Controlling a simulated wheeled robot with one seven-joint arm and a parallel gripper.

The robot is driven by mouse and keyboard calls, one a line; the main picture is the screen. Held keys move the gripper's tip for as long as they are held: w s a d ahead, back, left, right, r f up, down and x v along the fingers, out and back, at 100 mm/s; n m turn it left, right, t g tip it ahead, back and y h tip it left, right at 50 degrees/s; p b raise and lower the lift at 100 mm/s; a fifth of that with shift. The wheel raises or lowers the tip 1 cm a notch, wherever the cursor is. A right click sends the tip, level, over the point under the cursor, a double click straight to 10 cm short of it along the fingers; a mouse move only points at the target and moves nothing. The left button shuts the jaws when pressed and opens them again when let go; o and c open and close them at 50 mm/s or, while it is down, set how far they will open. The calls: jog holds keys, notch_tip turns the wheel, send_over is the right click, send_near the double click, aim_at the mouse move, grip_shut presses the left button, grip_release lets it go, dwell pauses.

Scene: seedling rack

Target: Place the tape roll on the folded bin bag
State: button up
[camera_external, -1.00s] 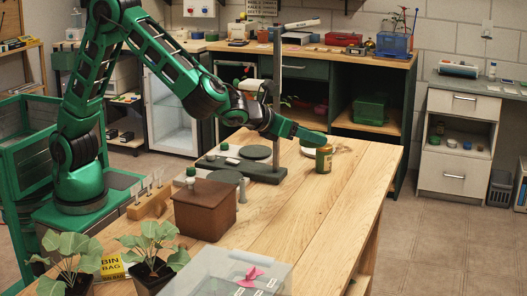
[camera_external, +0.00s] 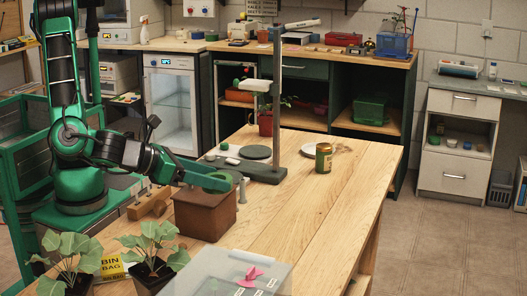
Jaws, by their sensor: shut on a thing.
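My gripper (camera_external: 222,183) is over the brown box on the wooden table, left of the stand. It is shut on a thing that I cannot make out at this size. I cannot pick out the tape roll with certainty anywhere. The folded bin bag (camera_external: 112,268) shows as a yellow BIN BAG label at the front left of the table, partly hidden by the leafy seedlings. My gripper is behind it and to its right, well apart from it.
A brown box (camera_external: 203,218) stands under my gripper. Potted seedlings (camera_external: 152,272) and a clear lidded container (camera_external: 240,272) fill the front. A tall stand (camera_external: 277,110) rises behind the box. A jar (camera_external: 323,158) is at the back. The table's right side (camera_external: 330,215) is clear.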

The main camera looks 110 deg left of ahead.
jog(key=s+d+r, duration=0.1)
jog(key=s+d, duration=0.4)
jog(key=s, duration=0.4)
jog(key=s+d+r, duration=0.2)
jog(key=s+d, duration=0.4)
jog(key=s, duration=0.3)
send_over(104, 266)
jog(key=shift+m+t+h, duration=0.3)
jog(key=shift+m, duration=0.1)
notch_tip(104, 266, down, 12)
jog(key=shift+f, duration=2.2)
jog(key=o, duration=1.1)
jog(key=shift+f, duration=0.1)
jog(key=shift+c, duration=0.2)
